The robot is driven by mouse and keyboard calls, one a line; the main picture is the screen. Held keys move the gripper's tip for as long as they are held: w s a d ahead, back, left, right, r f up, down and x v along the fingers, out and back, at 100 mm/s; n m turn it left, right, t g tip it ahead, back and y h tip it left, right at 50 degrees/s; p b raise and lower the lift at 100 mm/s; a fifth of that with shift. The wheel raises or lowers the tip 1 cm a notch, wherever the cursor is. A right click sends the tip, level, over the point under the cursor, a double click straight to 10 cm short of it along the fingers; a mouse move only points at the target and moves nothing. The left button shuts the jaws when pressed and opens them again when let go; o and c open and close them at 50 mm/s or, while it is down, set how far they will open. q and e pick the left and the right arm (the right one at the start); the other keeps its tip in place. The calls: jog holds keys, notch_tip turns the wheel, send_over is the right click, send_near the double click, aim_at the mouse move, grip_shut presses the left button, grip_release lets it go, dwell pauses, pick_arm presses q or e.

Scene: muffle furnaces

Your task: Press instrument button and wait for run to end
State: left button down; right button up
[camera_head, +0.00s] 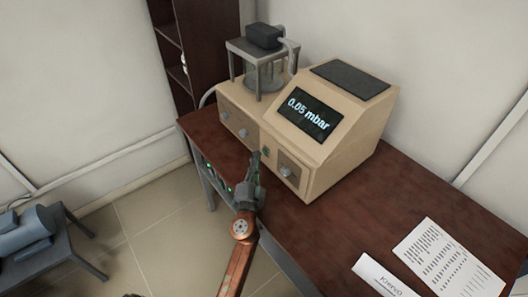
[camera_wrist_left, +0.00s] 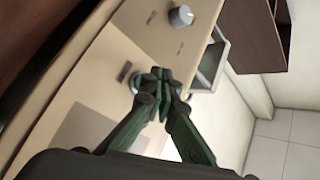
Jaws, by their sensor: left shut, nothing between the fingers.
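The beige instrument (camera_head: 350,150) stands on a dark reddish table and has a dark display (camera_head: 308,117) reading "0.05 mbar". In the left wrist view my left gripper (camera_wrist_left: 160,76) points at the beige front near a grey knob (camera_wrist_left: 181,16). Its fingers hide the spot at their tips, so I cannot tell whether they touch the button. My right gripper is not in view.
A glass chamber (camera_head: 264,75) under a grey frame with a black block stands at the instrument's left. A printed sheet (camera_head: 447,256) and a white card (camera_head: 383,277) lie on the table (camera_head: 330,230). A dark shelf (camera_head: 205,40) stands behind. Grey equipment (camera_head: 30,230) sits at far left.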

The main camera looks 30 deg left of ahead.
pick_arm(q)
jog(key=shift+w, duration=0.15)
jog(key=shift+w+d, duration=0.2)
jog(key=shift+w, duration=0.05)
jog(key=shift+w+d+b, duration=0.15)
jog(key=shift+w+b, duration=0.2)
jog(key=shift+w, duration=0.1)
dwell(1.0)
jog(key=shift+s, duration=0.1)
jog(key=shift+s+a, duration=0.3)
jog(key=shift+s, duration=0.45)
jog(key=s, duration=0.1)
jog(key=s+a, duration=0.1)
jog(key=s, duration=0.1)
jog(key=s+a, duration=0.1)
jog(key=shift+s, duration=0.3)
